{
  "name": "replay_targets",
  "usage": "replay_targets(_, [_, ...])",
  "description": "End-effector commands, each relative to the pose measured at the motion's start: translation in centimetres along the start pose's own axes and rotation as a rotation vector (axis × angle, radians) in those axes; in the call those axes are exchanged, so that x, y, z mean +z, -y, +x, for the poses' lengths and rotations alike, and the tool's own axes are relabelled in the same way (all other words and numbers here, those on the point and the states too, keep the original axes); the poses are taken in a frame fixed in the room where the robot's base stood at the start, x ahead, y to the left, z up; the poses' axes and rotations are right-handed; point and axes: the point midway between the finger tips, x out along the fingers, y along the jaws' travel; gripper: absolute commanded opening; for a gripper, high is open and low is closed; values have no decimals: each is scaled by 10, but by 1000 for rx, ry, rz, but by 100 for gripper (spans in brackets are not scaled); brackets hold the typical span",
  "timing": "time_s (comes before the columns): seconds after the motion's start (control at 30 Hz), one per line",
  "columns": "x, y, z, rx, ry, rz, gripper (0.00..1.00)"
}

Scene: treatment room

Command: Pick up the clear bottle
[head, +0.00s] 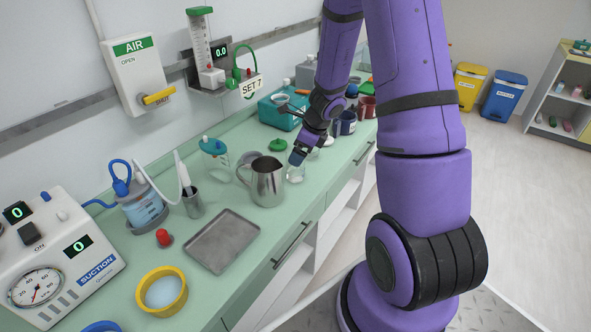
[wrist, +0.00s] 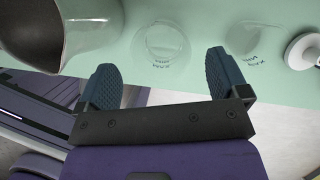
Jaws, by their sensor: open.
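My gripper (head: 297,157) is open and empty, low over the green counter (head: 325,178), right of the steel jug. A clear vessel (head: 296,174) stands just below the fingertips, partly hidden by them. In the wrist view, between and just ahead of the open fingers (wrist: 160,76), a clear round vessel (wrist: 166,42) with small dark markings shows from above. A second clear vessel (wrist: 250,44) with markings is beside the right finger. Both are faint against the green, and I cannot tell surely which is the clear bottle.
The steel jug (head: 268,184) stands close on the left; it also shows in the wrist view (wrist: 88,32). A white round item (wrist: 303,51) is at the right. A green lid (head: 278,145), metal tray (head: 222,241) and dark mug (head: 347,122) are also on the counter.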

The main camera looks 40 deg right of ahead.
Motion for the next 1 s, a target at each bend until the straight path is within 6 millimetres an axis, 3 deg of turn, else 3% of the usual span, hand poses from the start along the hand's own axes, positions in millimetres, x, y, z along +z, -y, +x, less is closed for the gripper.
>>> replay_targets(0.4, [5, 1, 46, 2, -1, 0, 93])
replay_targets(0.77, [6, 1, 52, -1, 0, -2, 93])
replay_targets(1.0, [6, 1, 52, 0, 0, -2, 38])
